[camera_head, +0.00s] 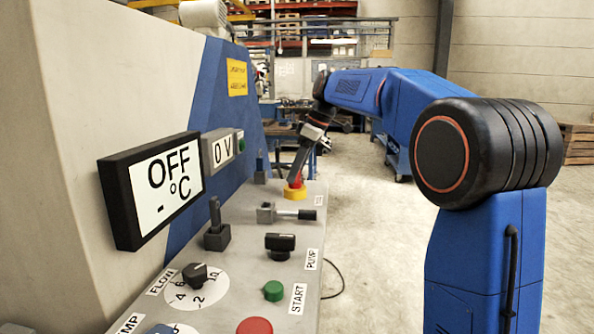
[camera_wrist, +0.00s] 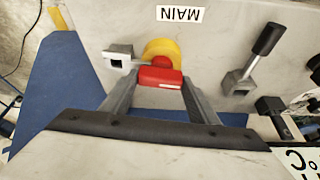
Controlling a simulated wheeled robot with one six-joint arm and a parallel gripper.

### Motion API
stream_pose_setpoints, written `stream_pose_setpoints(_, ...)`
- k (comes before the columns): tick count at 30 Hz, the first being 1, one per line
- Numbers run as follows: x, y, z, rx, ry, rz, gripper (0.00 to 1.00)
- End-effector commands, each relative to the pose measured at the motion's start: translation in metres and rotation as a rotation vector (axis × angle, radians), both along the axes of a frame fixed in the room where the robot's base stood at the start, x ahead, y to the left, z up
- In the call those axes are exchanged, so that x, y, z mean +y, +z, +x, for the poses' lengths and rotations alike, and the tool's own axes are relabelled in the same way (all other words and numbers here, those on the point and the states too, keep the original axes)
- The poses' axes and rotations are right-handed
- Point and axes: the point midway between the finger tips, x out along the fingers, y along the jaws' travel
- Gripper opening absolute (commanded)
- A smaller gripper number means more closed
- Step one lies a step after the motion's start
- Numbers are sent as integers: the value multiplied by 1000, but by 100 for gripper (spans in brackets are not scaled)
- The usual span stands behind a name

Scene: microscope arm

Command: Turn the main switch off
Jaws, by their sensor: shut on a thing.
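The main switch is a red handle on a round yellow base (camera_head: 295,194) on the sloping panel. In the wrist view its red handle (camera_wrist: 161,77) and yellow base (camera_wrist: 162,48) sit below an upside-down "MAIN" label (camera_wrist: 180,14). My gripper (camera_head: 294,179) comes down onto the switch from above. In the wrist view my gripper (camera_wrist: 160,82) has its two grey fingers on either side of the red handle and is shut on it. The fingers partly hide the handle in the head view, so its exact turn angle is hard to tell there.
A display (camera_head: 155,185) reads "OFF" and "- °C"; a small meter (camera_head: 222,151) reads "0 V". Nearer on the panel are a horizontal lever (camera_head: 285,214), an upright lever (camera_head: 216,228), a black pump knob (camera_head: 280,244) and a green start button (camera_head: 273,291). Open floor lies to the right.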

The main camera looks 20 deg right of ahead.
Motion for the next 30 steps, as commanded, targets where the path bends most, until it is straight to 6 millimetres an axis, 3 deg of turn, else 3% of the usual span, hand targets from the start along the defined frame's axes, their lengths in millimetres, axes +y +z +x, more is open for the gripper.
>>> stream_pose_setpoints(9, -1, 0, 1, 0, 113, -1, 14)
stream_pose_setpoints(25, -1, 0, 1, 1, 136, -2, 14)
stream_pose_setpoints(26, -1, 0, 1, 1, 136, -2, 59)
stream_pose_setpoints(28, -1, 0, 1, 1, 136, -2, 73)
stream_pose_setpoints(30, -1, 0, 1, 1, 135, -2, 73)
